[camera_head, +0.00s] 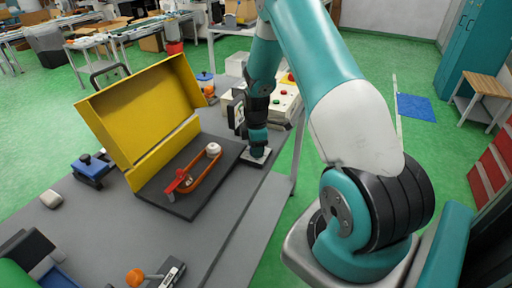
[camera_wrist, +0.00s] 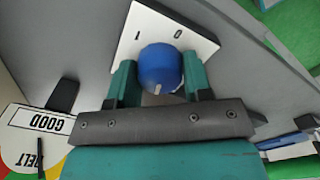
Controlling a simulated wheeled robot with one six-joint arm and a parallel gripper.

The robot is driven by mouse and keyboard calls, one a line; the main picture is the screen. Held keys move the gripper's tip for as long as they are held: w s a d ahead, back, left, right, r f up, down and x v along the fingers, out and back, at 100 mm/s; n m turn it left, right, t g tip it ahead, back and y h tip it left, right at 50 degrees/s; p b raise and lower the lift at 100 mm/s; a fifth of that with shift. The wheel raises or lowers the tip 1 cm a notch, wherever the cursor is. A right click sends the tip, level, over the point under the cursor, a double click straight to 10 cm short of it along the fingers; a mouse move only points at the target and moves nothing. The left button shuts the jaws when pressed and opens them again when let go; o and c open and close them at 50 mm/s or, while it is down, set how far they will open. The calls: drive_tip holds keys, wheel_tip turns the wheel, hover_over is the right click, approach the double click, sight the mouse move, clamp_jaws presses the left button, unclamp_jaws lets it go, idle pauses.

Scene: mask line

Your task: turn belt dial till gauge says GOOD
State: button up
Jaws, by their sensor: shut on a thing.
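My gripper (camera_wrist: 158,72) is shut on a round blue dial (camera_wrist: 160,64), one teal finger on each side. A short white mark shows on the dial's near edge. The dial stands on a white plate (camera_wrist: 198,42) marked 1 and 0. In the head view my gripper (camera_head: 257,146) reaches down to this plate (camera_head: 260,156) and hides the dial. The gauge (camera_wrist: 20,158), cut by the picture's left edge, shows colour bands, a dark needle, the word BELT and a white label (camera_wrist: 45,121) reading GOOD. Which band the needle points at cannot be told.
An orange belt (camera_head: 205,178) loops around a white roller on a dark board, beside a red lever (camera_head: 178,182) and an open yellow cover (camera_head: 140,105). The grey bench (camera_head: 110,230) has free room in front.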

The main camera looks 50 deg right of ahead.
drive_tip(key=o, duration=0.9)
wheel_tip(320, 180, up, 18)
drive_tip(key=shift+f+b, duration=0.25)
drive_tip(key=shift+b, duration=0.35)
drive_tip(key=s+a+r+m+t+y, duration=0.1)
drive_tip(key=s+a+r, duration=0.15)
drive_tip(key=a, duration=0.65)
drive_tip(key=s+a+r+m, duration=0.1)
drive_tip(key=a+r, duration=0.2)
drive_tip(key=a, duration=0.6)
drive_tip(key=s+a+r+y, duration=0.1)
drive_tip(key=s+a, duration=0.4)
drive_tip(key=s, duration=0.1)
drive_tip(key=s+a+r+m+y, duration=0.1)
drive_tip(key=s+a, duration=0.5)
drive_tip(key=s+a+r+m+g+y, duration=0.1)
drive_tip(key=s+a, duration=0.4)
drive_tip(key=s, duration=0.1)
drive_tip(key=shift+s+a+r, duration=0.15)
drive_tip(key=shift+s+a, duration=0.15)
drive_tip(key=shift+s, duration=0.1)
